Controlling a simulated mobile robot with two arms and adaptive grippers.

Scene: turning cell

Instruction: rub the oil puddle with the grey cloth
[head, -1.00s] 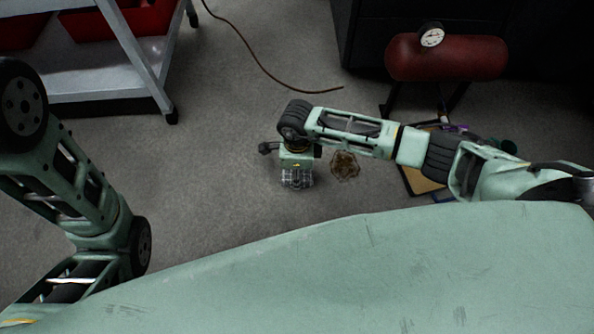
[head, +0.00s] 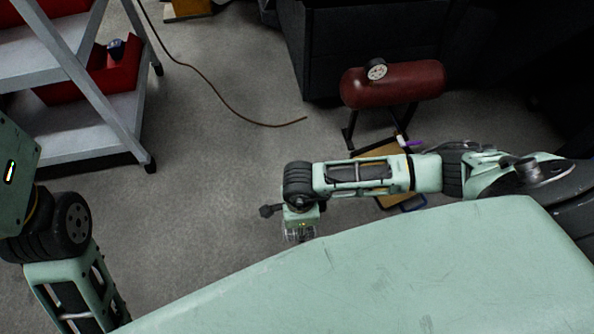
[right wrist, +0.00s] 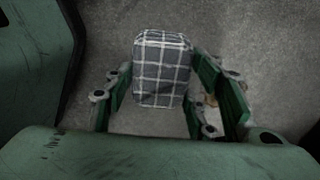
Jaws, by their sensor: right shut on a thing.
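The grey checked cloth (right wrist: 161,72) is a folded pad between the fingers of my right gripper (right wrist: 160,85) in the right wrist view. The gripper is shut on it. In the head view my right gripper (head: 301,222) points down over the floor, with the cloth (head: 299,234) small below it. The oil puddle is not visible in the head view; my right arm covers part of the floor there. A small brownish patch (right wrist: 211,100) shows beside the right finger in the right wrist view; I cannot tell if it is the puddle. My left gripper is out of view.
A grey shelf cart (head: 105,140) with red bins stands at the left. A dark red tank (head: 395,84) with a gauge stands beyond my right arm, near a tan board (head: 383,152). A brown cable (head: 222,95) lies on the floor. The floor left of my right gripper is clear.

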